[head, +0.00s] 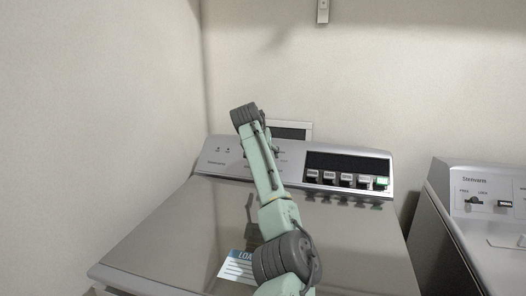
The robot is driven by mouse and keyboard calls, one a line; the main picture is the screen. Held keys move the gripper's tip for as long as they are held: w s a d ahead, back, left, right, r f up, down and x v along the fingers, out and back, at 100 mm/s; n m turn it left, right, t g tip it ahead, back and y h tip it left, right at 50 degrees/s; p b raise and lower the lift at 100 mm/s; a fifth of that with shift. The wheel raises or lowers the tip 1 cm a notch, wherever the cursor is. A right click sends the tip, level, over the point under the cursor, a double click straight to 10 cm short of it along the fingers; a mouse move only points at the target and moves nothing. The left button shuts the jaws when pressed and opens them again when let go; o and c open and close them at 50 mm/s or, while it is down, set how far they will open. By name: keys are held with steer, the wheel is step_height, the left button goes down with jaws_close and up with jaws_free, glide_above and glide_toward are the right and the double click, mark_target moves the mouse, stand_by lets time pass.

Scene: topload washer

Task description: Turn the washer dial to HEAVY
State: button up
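The washer (150,232) is a grey top-loader with its lid shut. Its silver control panel (225,160) runs along the back, with a dark display strip on the right half. Below the strip is a row of several small buttons (346,180); the rightmost one (381,183) is lit green. Their labels are too small to read. I cannot make out the dial; my arm covers part of the panel left of the strip. My green and grey arm rises over the lid to a dark joint above the panel. My gripper is hidden behind the arm.
A blue and white "LOAD" label (238,266) lies on the lid beside my arm. A second machine (480,215) with small controls stands to the right, across a narrow gap. A wall (90,110) is close on the left. A plate (298,128) is on the back wall.

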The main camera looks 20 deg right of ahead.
steer(key=shift+w+d+f, duration=0.15)
steer(key=shift+w+f, duration=0.05)
steer(key=shift+f, duration=0.05)
steer(key=shift+c, duration=0.5)
steer(key=c, duration=1.1)
